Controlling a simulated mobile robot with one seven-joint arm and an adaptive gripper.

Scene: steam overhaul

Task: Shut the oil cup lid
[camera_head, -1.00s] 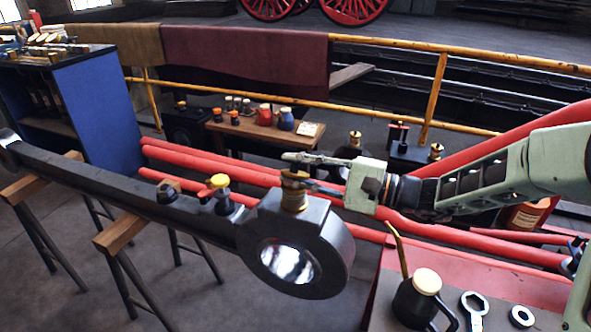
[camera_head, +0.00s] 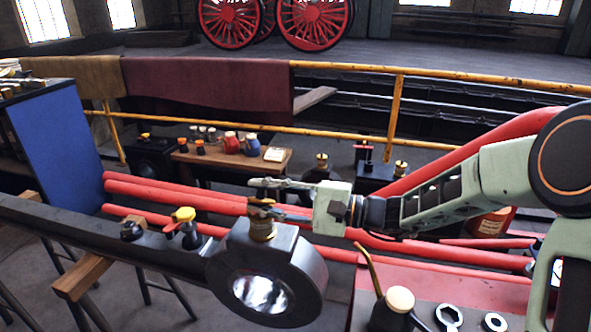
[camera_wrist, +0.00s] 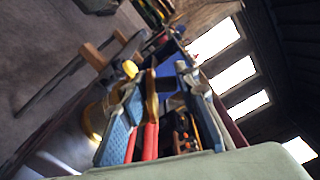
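The brass oil cup (camera_head: 262,230) stands upright on top of the dark round rod end. Its brownish lid (camera_head: 261,203) shows at the top of the cup, partly hidden by my fingers; its exact angle is hard to tell. My gripper (camera_head: 262,196) reaches in from the right at lid height, one finger above the other, with a gap between them. In the wrist view, my gripper's blue-padded fingers (camera_wrist: 162,98) are spread, and a brown upright piece, seemingly the lid (camera_wrist: 152,96), shows between them. The cup's brass side (camera_wrist: 96,120) is partly hidden behind the left finger.
A yellow-capped fitting (camera_head: 185,216) stands on the rod (camera_head: 95,226) to the left. Red pipes and a yellow rail (camera_head: 350,139) run behind.

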